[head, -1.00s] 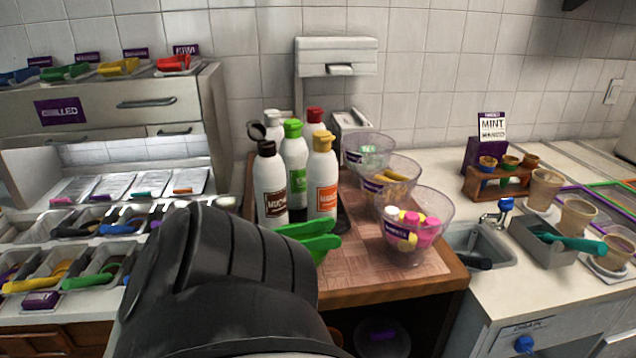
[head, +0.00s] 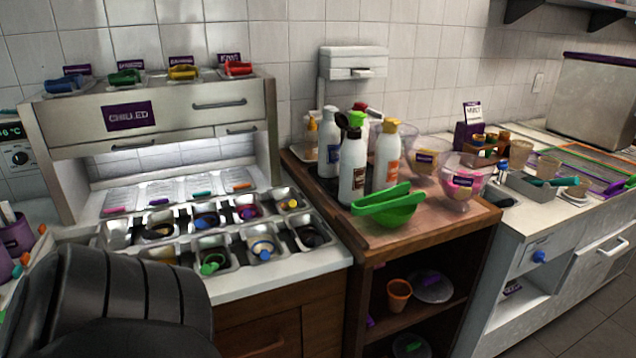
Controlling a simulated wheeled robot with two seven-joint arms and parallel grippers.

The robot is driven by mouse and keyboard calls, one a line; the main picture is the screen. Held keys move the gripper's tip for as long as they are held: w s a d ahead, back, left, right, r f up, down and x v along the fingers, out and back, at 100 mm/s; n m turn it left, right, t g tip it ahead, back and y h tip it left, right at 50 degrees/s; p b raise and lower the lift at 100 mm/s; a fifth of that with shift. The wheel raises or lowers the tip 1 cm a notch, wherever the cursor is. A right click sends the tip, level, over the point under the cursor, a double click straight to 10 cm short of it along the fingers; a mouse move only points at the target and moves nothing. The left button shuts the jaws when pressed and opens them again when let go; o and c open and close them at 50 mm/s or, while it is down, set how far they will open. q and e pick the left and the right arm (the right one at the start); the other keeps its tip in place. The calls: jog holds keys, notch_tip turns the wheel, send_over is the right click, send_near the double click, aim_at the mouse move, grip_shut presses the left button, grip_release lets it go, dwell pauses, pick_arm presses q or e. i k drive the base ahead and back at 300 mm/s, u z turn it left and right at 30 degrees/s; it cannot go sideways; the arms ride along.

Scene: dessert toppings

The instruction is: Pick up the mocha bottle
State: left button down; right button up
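The mocha bottle (head: 352,172) is white with a dark brown label and a dark top. It stands upright at the front of the bottle group on the wooden counter (head: 440,222). A white bottle with an orange label and yellow cap (head: 387,158) stands to its right. A green cap (head: 356,119) shows behind it, and that bottle is mostly hidden. A black, rounded part of my arm fills the lower left of the head view, well apart from the mocha bottle. No fingertips of either gripper show.
Green scoop-like bowls (head: 390,207) lie just in front of the bottles. Clear topping bowls (head: 462,187) stand to the right. Another white bottle (head: 328,146) stands behind left. The chilled topping station (head: 155,105) and its bins are on the left; a sink counter is on the right.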

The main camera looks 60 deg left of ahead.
aim_at(352, 160)
jog(key=u, duration=1.9)
